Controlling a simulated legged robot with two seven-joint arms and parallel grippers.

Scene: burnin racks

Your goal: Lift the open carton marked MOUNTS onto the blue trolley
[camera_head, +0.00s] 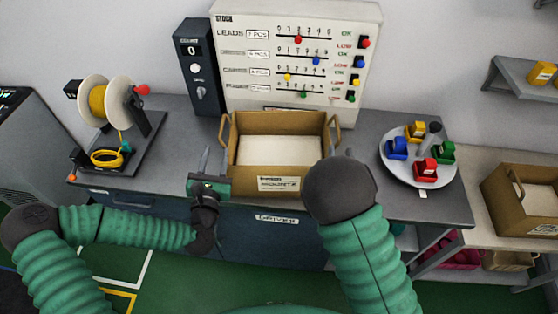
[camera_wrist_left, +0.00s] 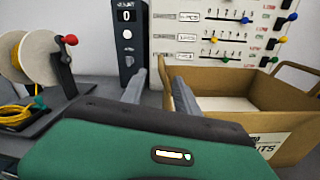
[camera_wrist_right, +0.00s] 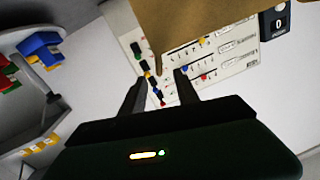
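The open carton (camera_head: 240,165), brown with a loop handle at each side and pale contents, stands on the grey bench. Its small front label appears to read MOUNTS. My left gripper (camera_head: 213,158) is open just outside the carton's left side. In the left wrist view its fingers (camera_wrist_left: 160,88) are apart, the right one close in front of the carton (camera_wrist_left: 292,146). My right gripper is mostly hidden behind my arm in the head view; in the right wrist view its fingers (camera_wrist_right: 161,80) are open and empty, near the carton's brown wall (camera_wrist_right: 190,22). No blue trolley is clearly visible.
A cable spool stand (camera_head: 128,140) is left on the bench (camera_head: 385,200). A counter box (camera_head: 198,70) and slider panel (camera_head: 300,60) stand behind the carton. A round plate (camera_head: 408,174) with coloured blocks is right. Another open carton (camera_head: 515,210) sits on the side table.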

